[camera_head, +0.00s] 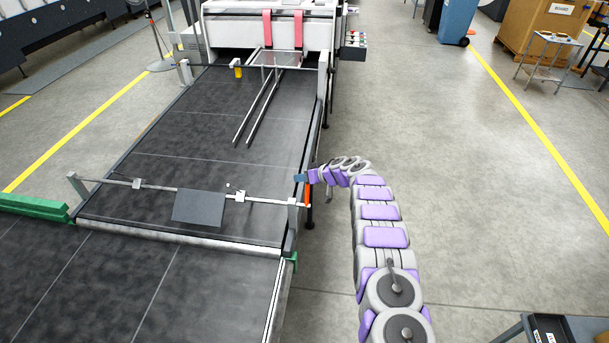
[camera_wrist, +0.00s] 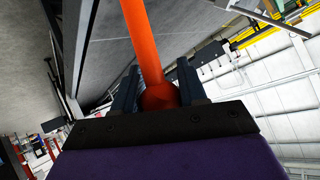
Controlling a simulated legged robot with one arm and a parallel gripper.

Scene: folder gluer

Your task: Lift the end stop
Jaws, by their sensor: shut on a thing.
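The end stop is a dark flat plate (camera_head: 198,207) hanging from a crossbar (camera_head: 262,201) over the dark conveyor belt in the head view. Its lower edge is at or close to the belt; I cannot tell if it touches. An orange lever (camera_head: 307,193) stands at the bar's right end, beside the conveyor's side. My gripper (camera_head: 301,178) is at the lever's top. In the wrist view, my gripper (camera_wrist: 158,82) has its two dark fingers on either side of the lever's round orange knob (camera_wrist: 159,97), shut on it. The orange rod extends away from the knob.
The conveyor's right rail (camera_head: 318,125) runs close by my arm. Two long rods (camera_head: 262,105) reach over the belt from the white machine (camera_head: 268,30). Open grey floor (camera_head: 450,170) lies to the right. A dark cart (camera_head: 548,328) stands at the bottom right.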

